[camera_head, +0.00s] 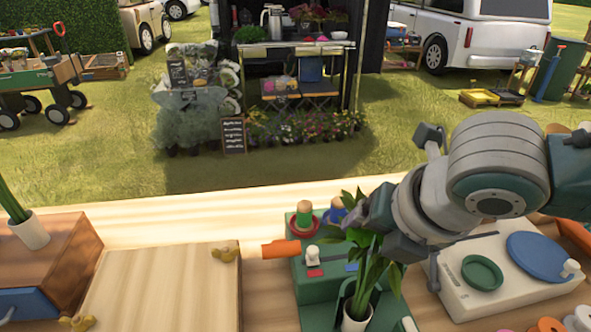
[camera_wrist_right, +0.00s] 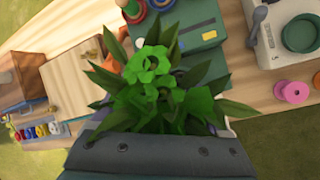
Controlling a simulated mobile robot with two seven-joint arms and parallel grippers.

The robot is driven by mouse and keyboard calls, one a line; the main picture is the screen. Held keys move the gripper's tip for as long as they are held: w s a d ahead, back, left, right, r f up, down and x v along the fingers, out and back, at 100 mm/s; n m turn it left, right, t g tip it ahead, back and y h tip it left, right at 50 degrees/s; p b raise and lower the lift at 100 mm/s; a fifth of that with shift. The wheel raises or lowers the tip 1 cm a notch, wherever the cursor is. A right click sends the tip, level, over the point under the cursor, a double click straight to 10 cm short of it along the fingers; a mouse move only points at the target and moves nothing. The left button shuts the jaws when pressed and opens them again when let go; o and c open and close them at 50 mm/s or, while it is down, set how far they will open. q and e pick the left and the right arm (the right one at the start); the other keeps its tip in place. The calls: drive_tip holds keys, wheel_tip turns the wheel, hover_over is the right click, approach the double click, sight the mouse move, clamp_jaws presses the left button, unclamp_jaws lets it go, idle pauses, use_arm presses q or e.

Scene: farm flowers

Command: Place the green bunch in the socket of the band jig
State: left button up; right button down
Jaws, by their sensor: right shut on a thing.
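The green bunch (camera_head: 364,252), leafy with long stems, stands roughly upright over the green band jig (camera_head: 313,285) in the head view. My right gripper (camera_head: 372,218) is shut on its upper part. The stems run down to a white cup-like piece (camera_head: 355,321) at the jig's front, cut by the picture's lower edge. I cannot tell whether the stem ends are inside it. In the right wrist view the green bunch (camera_wrist_right: 160,85) fills the middle, and its leaves hide the fingertips. My left gripper is not in view.
A white machine with a blue disc (camera_head: 538,257) stands right. A wooden board (camera_head: 165,290) and a white cup with green stems (camera_head: 30,232) are left.

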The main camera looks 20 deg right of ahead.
drive_tip(key=shift+f, duration=0.15)
unclamp_jaws()
drive_tip(key=shift+s+r, duration=0.15)
drive_tip(key=shift+r, duration=0.35)
drive_tip(key=p+v, duration=0.2)
drive_tip(key=v, duration=0.9)
drive_tip(key=s+a+f+m+y, duration=0.2)
drive_tip(key=s+a+m, duration=0.4)
drive_tip(key=m, duration=0.8)
drive_tip(key=s+d+f+m+g+h, duration=0.1)
drive_tip(key=s+m, duration=0.4)
drive_tip(key=m, duration=0.7)
drive_tip(key=shift+s+d+f+g+h, duration=0.4)
drive_tip(key=shift+d+f+g, duration=0.1)
drive_tip(key=shift+d+f, duration=0.45)
